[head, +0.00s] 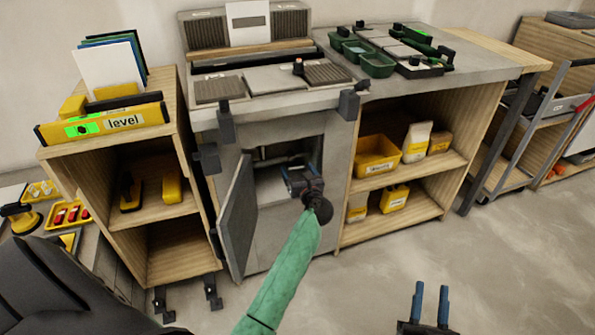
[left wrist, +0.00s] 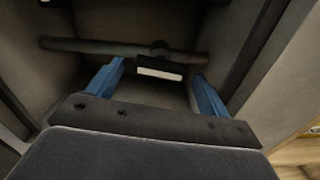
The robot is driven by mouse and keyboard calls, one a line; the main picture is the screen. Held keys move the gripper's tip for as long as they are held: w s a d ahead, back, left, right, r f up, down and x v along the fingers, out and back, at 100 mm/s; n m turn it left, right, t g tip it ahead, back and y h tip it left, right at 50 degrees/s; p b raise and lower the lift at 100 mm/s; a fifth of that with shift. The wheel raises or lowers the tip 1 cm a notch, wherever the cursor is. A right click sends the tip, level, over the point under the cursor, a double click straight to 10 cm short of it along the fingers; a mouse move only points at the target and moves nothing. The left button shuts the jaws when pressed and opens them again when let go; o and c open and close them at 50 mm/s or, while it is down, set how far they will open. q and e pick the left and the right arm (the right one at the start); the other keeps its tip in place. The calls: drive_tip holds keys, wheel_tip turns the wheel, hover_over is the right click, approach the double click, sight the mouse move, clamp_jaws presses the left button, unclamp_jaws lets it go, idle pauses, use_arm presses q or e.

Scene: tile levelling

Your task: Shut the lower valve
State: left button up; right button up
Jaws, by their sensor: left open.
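A grey cabinet with its door (head: 237,215) swung open shows pipework (head: 280,153) inside. In the left wrist view a horizontal pipe (left wrist: 95,46) crosses the cabinet, with a round fitting and a dark valve handle (left wrist: 172,66) bearing a white label. I cannot tell from the frames whether this is the lower valve. My left gripper (head: 297,178) reaches into the cabinet; its blue fingers are open, one on either side of the handle, with no clear contact. My right gripper (head: 431,288) is open and empty above the floor, away from the cabinet.
The open door stands left of my left arm. A worktop (head: 320,95) overhangs the opening. A wooden shelf with a yellow level (head: 100,122) stands left; shelves with yellow bins (head: 376,155) stand right. The floor at right is clear.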

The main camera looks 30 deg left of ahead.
drive_tip(key=shift+r, duration=0.25)
